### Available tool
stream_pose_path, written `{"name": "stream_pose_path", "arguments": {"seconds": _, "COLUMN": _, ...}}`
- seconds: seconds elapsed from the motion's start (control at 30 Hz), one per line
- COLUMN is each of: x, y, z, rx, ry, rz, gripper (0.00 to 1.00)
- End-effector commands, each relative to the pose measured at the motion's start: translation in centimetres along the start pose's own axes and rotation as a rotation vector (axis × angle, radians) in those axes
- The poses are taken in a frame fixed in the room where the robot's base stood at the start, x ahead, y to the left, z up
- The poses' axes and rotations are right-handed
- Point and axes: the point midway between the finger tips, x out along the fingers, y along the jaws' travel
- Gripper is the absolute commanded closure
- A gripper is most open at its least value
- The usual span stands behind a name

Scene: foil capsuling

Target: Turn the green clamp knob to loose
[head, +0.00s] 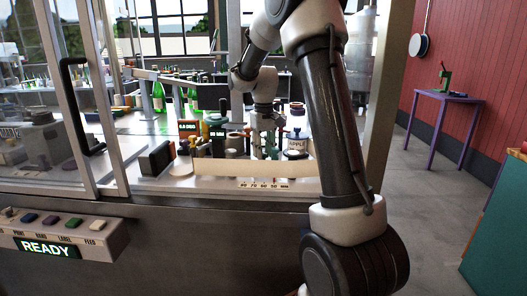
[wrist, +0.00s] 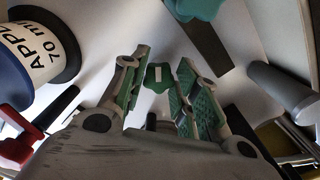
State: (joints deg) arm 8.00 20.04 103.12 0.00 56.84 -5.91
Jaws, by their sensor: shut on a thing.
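The green clamp knob (wrist: 158,78) shows in the wrist view between the fingertips of my gripper (wrist: 160,72). It has a lobed outline and a pale mark on its face. In the head view my gripper (head: 267,143) reaches down into the crowded middle of the bench, and the knob cannot be made out there. How far the knob is turned is not clear.
A dark block (head: 156,158) and small displays (head: 188,128) stand to the left. A beige bar (head: 240,169) runs along the front.

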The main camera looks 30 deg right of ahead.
Motion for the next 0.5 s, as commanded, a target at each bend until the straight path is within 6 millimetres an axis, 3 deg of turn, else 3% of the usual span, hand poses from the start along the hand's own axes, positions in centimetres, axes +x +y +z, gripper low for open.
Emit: {"name": "stream_pose_path", "arguments": {"seconds": 0.5, "x": -0.04, "y": 0.24, "z": -0.08, "rx": -0.464, "ry": 0.001, "rz": 0.000, "gripper": 0.93}}
